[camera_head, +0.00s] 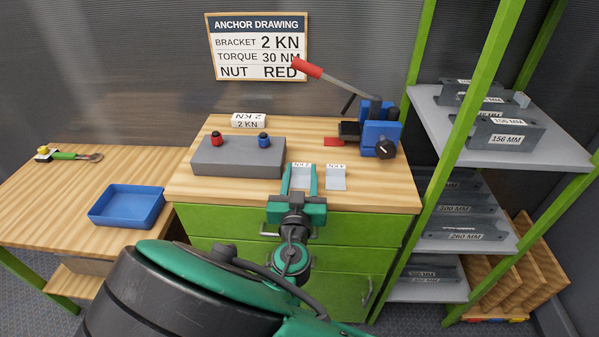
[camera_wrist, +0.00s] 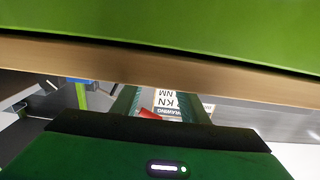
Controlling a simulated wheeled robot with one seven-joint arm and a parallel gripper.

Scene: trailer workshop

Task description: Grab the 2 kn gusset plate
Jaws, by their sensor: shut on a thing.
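A small grey gusset plate (camera_head: 300,182) with a white label stands near the front edge of the wooden bench top. Its label looks like 2 KN, but is small and partly hard to read. My gripper (camera_head: 300,170) reaches over the front edge with one green finger on each side of this plate, shut on it. A second similar plate (camera_head: 336,182), whose label looks like 4 KN, stands just right of my gripper, apart from it. In the wrist view the green fingers (camera_wrist: 160,105) show past the bench edge; the held plate cannot be made out there.
A grey block (camera_head: 238,160) with a red and a blue knob lies left of my gripper. Behind are a white 2 KN block (camera_head: 249,120) and a blue press (camera_head: 378,135) with a red-handled lever. A green-framed shelf (camera_head: 460,130) stands right; a blue tray (camera_head: 126,206) sits left.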

